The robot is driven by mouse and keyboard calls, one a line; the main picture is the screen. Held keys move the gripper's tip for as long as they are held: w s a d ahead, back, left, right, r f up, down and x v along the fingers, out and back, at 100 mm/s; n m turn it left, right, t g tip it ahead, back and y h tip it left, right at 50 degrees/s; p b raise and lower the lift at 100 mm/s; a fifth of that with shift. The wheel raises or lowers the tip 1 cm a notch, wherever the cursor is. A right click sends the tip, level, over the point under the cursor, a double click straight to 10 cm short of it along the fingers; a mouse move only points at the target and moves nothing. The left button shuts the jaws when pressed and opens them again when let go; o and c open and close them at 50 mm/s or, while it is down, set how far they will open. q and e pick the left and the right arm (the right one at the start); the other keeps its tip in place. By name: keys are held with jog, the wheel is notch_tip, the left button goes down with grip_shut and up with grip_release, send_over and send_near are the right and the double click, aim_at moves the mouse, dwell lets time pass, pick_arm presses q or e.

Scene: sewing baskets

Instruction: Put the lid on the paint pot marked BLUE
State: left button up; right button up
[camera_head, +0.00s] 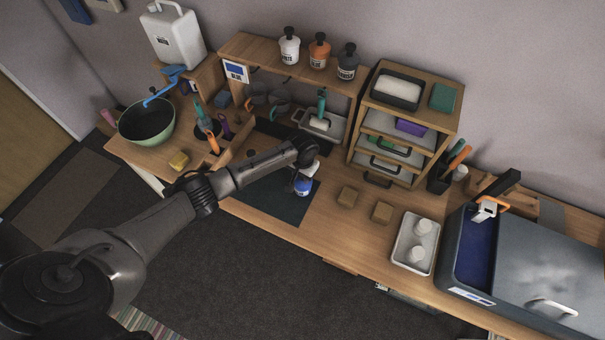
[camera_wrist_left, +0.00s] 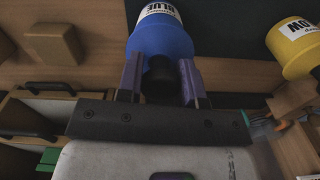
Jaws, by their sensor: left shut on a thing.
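The paint pot marked BLUE (camera_head: 303,187) is near the end of my left arm, over the dark mat (camera_head: 270,200). In the left wrist view the blue pot (camera_wrist_left: 160,40) has a white label reading BLUE. A black knob-like top (camera_wrist_left: 158,80) sits at its near end, between the fingers of my left gripper (camera_wrist_left: 161,82). The left gripper (camera_head: 312,168) is shut on this black top. I cannot tell whether the top is a separate lid or whether the pot touches the mat. My right gripper is not in view.
A yellow pot (camera_wrist_left: 297,48) stands close on the right in the wrist view. Two tan blocks (camera_head: 347,196) (camera_head: 382,212) and a white tray (camera_head: 402,255) lie to the right. A drawer unit (camera_head: 437,145) stands behind. Three bottles (camera_head: 319,52) stand on the shelf.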

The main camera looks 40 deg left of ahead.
pick_arm(q)
jog(key=shift+f, duration=0.3)
jog(key=o, duration=0.9)
jog(key=shift+o, duration=0.4)
notch_tip(320, 180, up, 14)
jog(key=b, duration=0.1)
jog(key=shift+f, duration=0.1)
